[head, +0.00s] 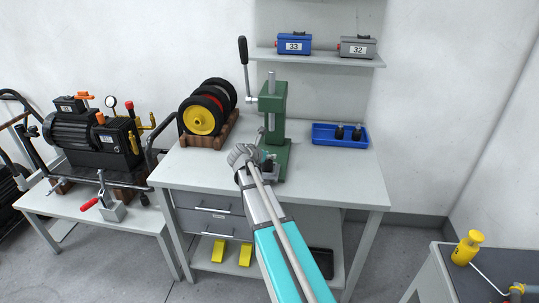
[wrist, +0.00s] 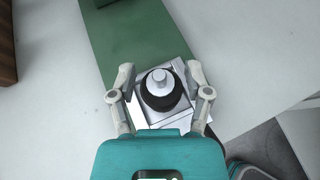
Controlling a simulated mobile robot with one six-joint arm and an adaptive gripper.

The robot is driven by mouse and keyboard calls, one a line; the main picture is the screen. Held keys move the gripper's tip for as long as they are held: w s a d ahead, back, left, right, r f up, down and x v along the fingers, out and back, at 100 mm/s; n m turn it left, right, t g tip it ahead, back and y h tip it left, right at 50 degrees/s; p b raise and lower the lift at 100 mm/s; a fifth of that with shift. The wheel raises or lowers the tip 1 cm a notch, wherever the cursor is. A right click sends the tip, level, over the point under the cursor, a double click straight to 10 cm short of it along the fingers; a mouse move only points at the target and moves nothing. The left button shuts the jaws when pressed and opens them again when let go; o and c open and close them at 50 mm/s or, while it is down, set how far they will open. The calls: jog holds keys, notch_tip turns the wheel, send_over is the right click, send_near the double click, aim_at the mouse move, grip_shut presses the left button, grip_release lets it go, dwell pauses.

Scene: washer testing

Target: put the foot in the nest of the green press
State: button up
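The green press (head: 273,118) stands on the grey workbench, its lever up at the left. Its green base also shows in the wrist view (wrist: 125,40). A black round foot (wrist: 161,98) with a pale metal stud pointing up is upright on the square metal nest (wrist: 172,122) of the press. How deep it sits is hidden. My gripper (wrist: 160,74) is open, with one finger on each side of the foot and a visible gap to each. In the head view my gripper (head: 250,160) is at the press base, partly hiding the nest.
A blue tray (head: 325,141) with two more black feet is right of the press. A rack of wheels (head: 207,118) stands to the left. A shelf (head: 318,59) above holds a blue box (head: 294,44) and a grey box (head: 357,47). The bench front right is clear.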

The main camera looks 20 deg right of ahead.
jog(key=shift+r, duration=0.1)
dwell(0.3)
jog(key=shift+a+r+p, duration=0.1)
jog(key=shift+r+p, duration=0.1)
jog(key=shift+p, duration=0.1)
jog(key=p+v, duration=0.5)
jog(key=v, duration=0.6)
jog(key=shift+s+a, duration=0.3)
jog(key=s+a+f+m+g+y, duration=0.2)
jog(key=s+a+f+m+y, duration=0.1)
jog(key=s+m, duration=0.3)
jog(key=s+a+f+m+g+y, duration=0.2)
jog(key=s+a+m, duration=0.3)
jog(key=m, duration=0.5)
jog(key=s+a+f+m+g+y, duration=0.2)
jog(key=s+a+f+m+y, duration=0.2)
jog(key=s+m, duration=0.4)
jog(key=shift+s+a+f+m+g+y, duration=0.35)
jog(key=shift+s+a+y, duration=0.1)
jog(key=shift+y, duration=0.15)
